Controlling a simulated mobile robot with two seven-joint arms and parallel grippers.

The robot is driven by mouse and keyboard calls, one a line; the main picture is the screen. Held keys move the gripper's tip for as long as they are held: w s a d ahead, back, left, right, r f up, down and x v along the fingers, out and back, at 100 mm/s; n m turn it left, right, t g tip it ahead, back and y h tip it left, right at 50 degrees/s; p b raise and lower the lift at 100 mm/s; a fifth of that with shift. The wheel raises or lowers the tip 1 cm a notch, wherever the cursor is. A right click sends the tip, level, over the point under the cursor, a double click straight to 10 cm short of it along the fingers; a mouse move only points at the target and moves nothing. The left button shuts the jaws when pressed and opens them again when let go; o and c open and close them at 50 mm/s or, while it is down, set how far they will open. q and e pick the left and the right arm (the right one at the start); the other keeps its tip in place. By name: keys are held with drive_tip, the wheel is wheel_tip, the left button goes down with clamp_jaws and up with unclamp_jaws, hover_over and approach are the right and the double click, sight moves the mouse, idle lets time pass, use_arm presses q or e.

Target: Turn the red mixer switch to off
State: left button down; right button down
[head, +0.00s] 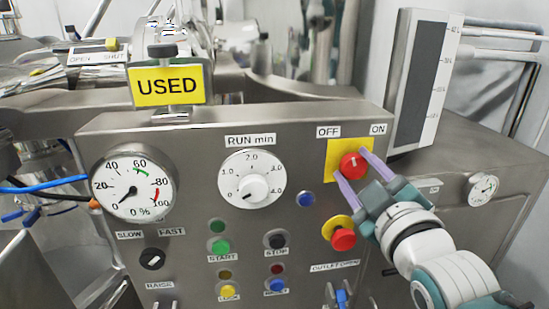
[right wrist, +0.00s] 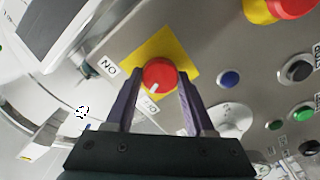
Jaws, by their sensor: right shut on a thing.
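The red mixer switch (head: 353,166) is a round red knob on a yellow plate (head: 334,149) at the upper right of the panel. The OFF label (head: 328,132) is above left of it and the ON label (head: 378,129) above right. My right gripper (head: 350,165) has its two purple fingers on opposite sides of the knob, shut on it. In the right wrist view the knob (right wrist: 160,74) sits between the fingers (right wrist: 158,92); its white mark points down-left, towards the OFF label (right wrist: 150,104). My left gripper is not in view.
A red button on a yellow ring (head: 343,240) is just below the switch, close to my right gripper. A blue button (head: 305,199) and the RUN min dial (head: 251,179) are to the left. A grey upright display (head: 424,82) stands behind, to the right.

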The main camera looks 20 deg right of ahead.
drive_tip(key=n+b, duration=0.1)
drive_tip(key=n, duration=0.3)
drive_tip(key=shift+f+n, duration=0.1)
drive_tip(key=shift+n, duration=0.5)
drive_tip(key=shift+c, duration=1.3)
unclamp_jaws()
